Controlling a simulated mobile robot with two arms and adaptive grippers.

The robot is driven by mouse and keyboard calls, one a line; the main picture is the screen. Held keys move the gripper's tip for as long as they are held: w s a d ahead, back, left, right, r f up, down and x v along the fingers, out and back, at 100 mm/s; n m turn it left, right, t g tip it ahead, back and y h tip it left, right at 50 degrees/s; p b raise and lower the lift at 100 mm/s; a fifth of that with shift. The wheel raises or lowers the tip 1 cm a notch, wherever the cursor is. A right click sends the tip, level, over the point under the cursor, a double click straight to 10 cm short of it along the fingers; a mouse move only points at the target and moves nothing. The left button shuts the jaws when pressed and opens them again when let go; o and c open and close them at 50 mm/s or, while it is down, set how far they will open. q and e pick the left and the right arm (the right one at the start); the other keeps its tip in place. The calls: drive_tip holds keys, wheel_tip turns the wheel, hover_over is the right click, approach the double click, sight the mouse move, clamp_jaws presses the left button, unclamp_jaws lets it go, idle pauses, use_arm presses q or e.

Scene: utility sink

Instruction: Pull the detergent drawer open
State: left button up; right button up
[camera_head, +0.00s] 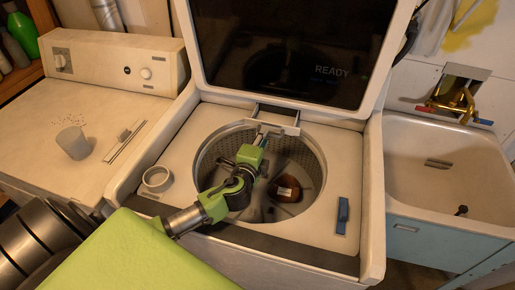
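The washer's top deck has a round drum opening, and what looks like the detergent drawer (291,129) is a pale narrow front at its back edge. Dark slots show behind this front, below the raised lid. My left arm reaches over the drum from the lower left. My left gripper (268,132) is at the drawer front, partly covering its left part. The fingers are small and merge with the pale front, so I cannot tell whether they grip it. My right gripper is not in view.
The raised lid (290,50) with a dark panel reading READY stands behind. A brown object (287,188) lies in the drum (310,160). A sink (440,165) stands right, a second appliance (60,165) left.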

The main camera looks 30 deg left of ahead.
use_arm(q)
drive_tip(key=v, duration=1)
drive_tip(key=shift+s, duration=0.4)
drive_tip(key=shift+r, duration=0.15)
